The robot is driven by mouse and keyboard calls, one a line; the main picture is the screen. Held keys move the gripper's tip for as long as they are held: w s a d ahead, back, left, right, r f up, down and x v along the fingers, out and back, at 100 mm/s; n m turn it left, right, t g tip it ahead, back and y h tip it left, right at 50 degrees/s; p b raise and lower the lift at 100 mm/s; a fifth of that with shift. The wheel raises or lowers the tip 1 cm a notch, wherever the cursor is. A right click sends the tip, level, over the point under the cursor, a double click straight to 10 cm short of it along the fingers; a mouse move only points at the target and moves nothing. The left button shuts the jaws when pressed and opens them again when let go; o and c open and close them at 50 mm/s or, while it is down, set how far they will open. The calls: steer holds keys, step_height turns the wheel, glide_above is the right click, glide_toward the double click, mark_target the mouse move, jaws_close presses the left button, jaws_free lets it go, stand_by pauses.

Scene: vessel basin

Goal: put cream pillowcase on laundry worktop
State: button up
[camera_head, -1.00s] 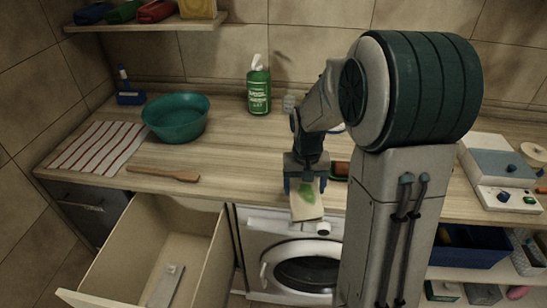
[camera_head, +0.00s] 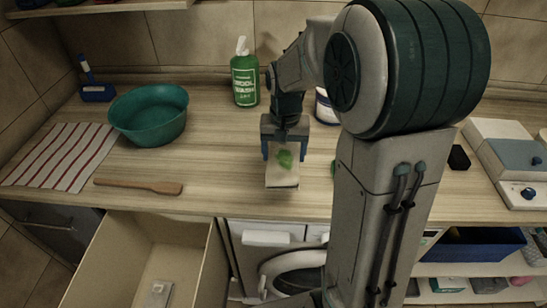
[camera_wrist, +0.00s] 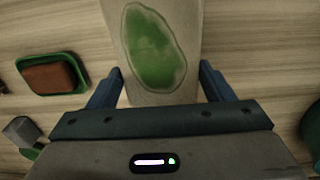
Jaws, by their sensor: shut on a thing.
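The cream pillowcase (camera_head: 283,179) is a folded, flat cream piece with a green leaf-like patch, and it also shows in the wrist view (camera_wrist: 186,75). My gripper (camera_head: 284,156) is shut on it, with blue fingers on either side. The pillowcase is over the front part of the wooden laundry worktop (camera_head: 225,185). I cannot tell whether it touches the wood. In the wrist view, my gripper's fingers (camera_wrist: 162,88) flank the pillowcase's near end, and its far end runs out of the picture.
A teal basin (camera_head: 149,116), striped cloth (camera_head: 62,155) and wooden spatula (camera_head: 138,187) lie left. A green bottle (camera_head: 245,80) stands behind. In the wrist view, a brown block sits in a green dish (camera_wrist: 52,75). An open drawer (camera_head: 90,268) juts out below.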

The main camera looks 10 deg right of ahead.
mark_target(273, 150)
steer(key=w, duration=0.1)
steer(key=w+a+f, duration=0.1)
steer(key=w+f, duration=0.1)
steer(key=shift+w+a+f+p, duration=0.1)
steer(key=shift+w+a+p, duration=0.15)
steer(key=shift+p, duration=0.05)
steer(key=shift+w+a+f, duration=0.1)
steer(key=shift+w+f, duration=0.2)
steer(key=shift+f+p, duration=0.4)
steer(key=shift+f, duration=1.5)
steer(key=shift+f, duration=0.2)
steer(key=o, duration=1.1)
steer(key=shift+r, duration=0.1)
